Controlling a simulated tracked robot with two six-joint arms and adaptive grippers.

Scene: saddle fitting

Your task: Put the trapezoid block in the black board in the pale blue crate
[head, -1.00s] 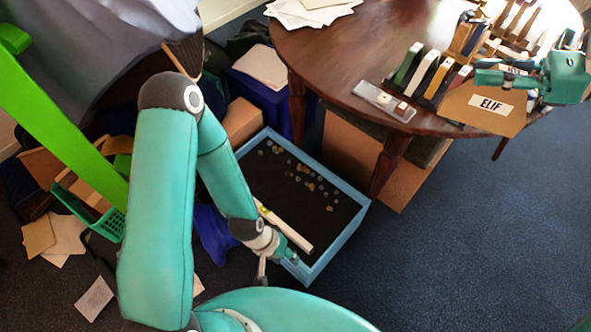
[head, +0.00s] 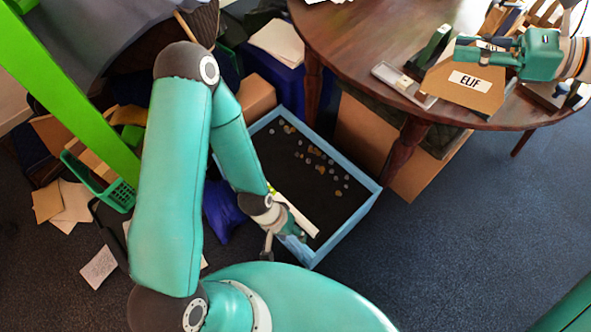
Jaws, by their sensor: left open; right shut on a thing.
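The pale blue crate (head: 352,217) stands on the floor with a dark interior holding many small round pieces. My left gripper (head: 296,228) is open over the crate's near left corner, beside a long whitish bar (head: 300,212). My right gripper (head: 468,48) is above the table. It is shut at the upper edge of a brown cardboard piece labelled ELIF (head: 462,98), which appears to be held and tilted. I cannot pick out the trapezoid block or the black board with certainty; the cardboard and gripper hide part of the tabletop.
The round wooden table (head: 370,40) fills the upper right. A small tray (head: 403,84), a green upright piece (head: 436,42) and a dark block (head: 550,95) are on it. A cardboard box (head: 365,140) is under the table. Green basket (head: 115,190) and papers lie left. Floor at right is clear.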

